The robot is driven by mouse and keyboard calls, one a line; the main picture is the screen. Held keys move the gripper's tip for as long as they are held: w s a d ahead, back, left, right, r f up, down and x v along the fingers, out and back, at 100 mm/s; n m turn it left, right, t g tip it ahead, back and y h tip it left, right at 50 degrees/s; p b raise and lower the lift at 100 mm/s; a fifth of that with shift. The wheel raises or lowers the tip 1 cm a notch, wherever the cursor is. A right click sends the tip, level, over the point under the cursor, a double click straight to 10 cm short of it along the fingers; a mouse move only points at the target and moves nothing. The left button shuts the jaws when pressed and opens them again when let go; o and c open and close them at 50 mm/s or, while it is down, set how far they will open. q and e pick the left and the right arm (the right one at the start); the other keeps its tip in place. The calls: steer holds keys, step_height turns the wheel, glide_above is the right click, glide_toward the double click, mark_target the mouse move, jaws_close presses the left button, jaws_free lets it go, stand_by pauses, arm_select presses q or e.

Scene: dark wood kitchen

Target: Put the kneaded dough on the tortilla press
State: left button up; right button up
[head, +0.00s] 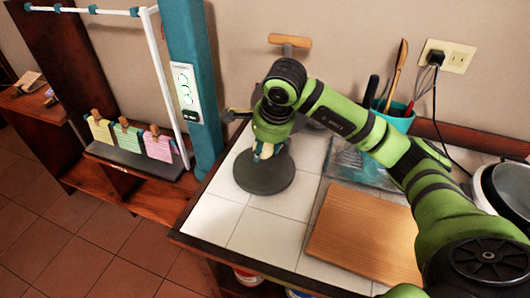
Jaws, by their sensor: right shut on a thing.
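The tortilla press stands on the tiled counter, left of the picture's middle. Its dark round plate (263,182) lies flat and mostly bare. The press's upper parts behind are largely hidden by my arm. My right gripper (263,155) points down over the back part of the plate. It is shut on a small pale lump, the kneaded dough (268,150), which is partly hidden by the fingers. I cannot tell whether the dough touches the plate. My left gripper is out of view.
A wooden cutting board (365,234) lies on the counter, right of the press. A teal utensil holder (398,121) stands at the back, with a clear container (350,165) in front. A wooden-handled bar (290,41) rises behind my arm. White tiles left of the board are free.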

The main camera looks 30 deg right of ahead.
mark_target(265, 156)
step_height(265, 156, down, 4)
steer(key=shift+s+r+p, duration=0.1)
steer(key=shift+r+p, duration=0.15)
steer(key=shift+p, duration=0.25)
steer(key=shift+f, duration=0.1)
steer(key=shift+f, duration=0.1)
steer(key=shift+f+b, duration=0.1)
steer(key=shift+b, duration=0.2)
steer(key=o, duration=1.1)
steer(key=shift+r+p, duration=0.3)
steer(key=shift+p, duration=0.05)
steer(key=b+v, duration=0.1)
steer(key=v, duration=1.1)
steer(key=shift+b, duration=0.4)
